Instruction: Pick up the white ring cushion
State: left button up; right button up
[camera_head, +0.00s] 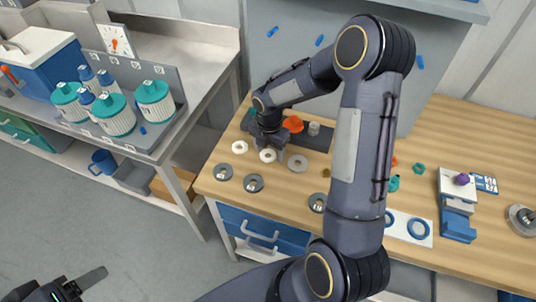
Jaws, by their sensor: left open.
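The white ring cushion (267,156) lies flat on the wooden table, a small white ring with a hole. My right gripper (270,146) is just above and behind it, pointing down; its fingers are small and dark, and I cannot tell whether they are open or touch the ring. My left gripper (82,284) is open at the bottom left corner, over the floor and far from the ring, with one long finger showing.
A white hexagonal ring (239,147) lies left of the cushion and a grey ring (297,163) right of it. Dark round parts (253,183) lie nearer the front edge. An orange part (293,124) sits on a dark rack behind. My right arm hides the table's middle.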

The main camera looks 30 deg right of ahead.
jog(key=c, duration=0.9)
jog(key=shift+o, duration=0.2)
jog(key=shift+r, duration=0.1)
jog(key=shift+r, duration=0.2)
jog(key=r, duration=0.3)
jog(key=shift+s+d+r+b, duration=0.1)
jog(key=shift+s+r+b, duration=0.1)
jog(key=shift+s+b, duration=0.1)
jog(key=s+d+r+p, duration=0.1)
jog(key=s+d+r, duration=0.1)
jog(key=s+r, duration=1.1)
jog(key=shift+s+p, duration=0.2)
jog(key=shift+p, duration=0.15)
